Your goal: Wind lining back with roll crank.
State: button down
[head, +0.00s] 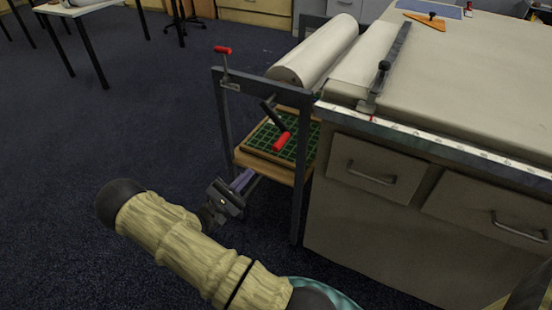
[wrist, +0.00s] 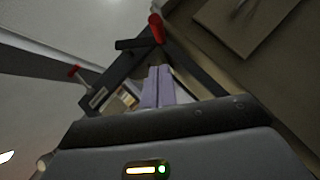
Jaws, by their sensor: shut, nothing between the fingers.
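The white lining roll (head: 312,52) lies in a dark frame at the table's left end, with lining (head: 362,55) running from it onto the table. The roll crank (head: 272,114) hangs at the frame's near side, its red handle (head: 282,141) low. My gripper (head: 248,177), with purple fingers, is shut and empty, below and left of the handle. In the wrist view the red handle (wrist: 156,28) shows just beyond the fingertips (wrist: 158,72), apparently apart from them. The exact gap is unclear.
A second red-topped lever (head: 222,50) stands on the frame's left corner post. A wooden shelf with a green grid mat (head: 268,138) sits under the roll. A metal bar with a black knob (head: 384,66) crosses the table.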

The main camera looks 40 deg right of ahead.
aim_at(277, 146)
jog(key=shift+s+a+g, duration=0.2)
jog(key=shift+g, duration=0.2)
jog(key=shift+d, duration=0.1)
jog(key=x, duration=0.4)
jog(key=s+a+r+b+x, duration=0.1)
jog(key=x, duration=0.3)
jog(key=b+x, duration=0.1)
jog(key=x, duration=0.3)
jog(key=shift+s+a+r, duration=0.1)
jog(key=shift+s+r, duration=0.15)
jog(key=shift+r, duration=0.1)
jog(key=shift+s+r, duration=0.15)
jog(key=shift+r, duration=0.15)
jog(key=shift+d+r, duration=0.1)
jog(key=shift+d, duration=0.15)
jog(key=shift+s+n+p, duration=0.1)
jog(key=shift+n+p, duration=0.2)
jog(key=shift+p, duration=0.05)
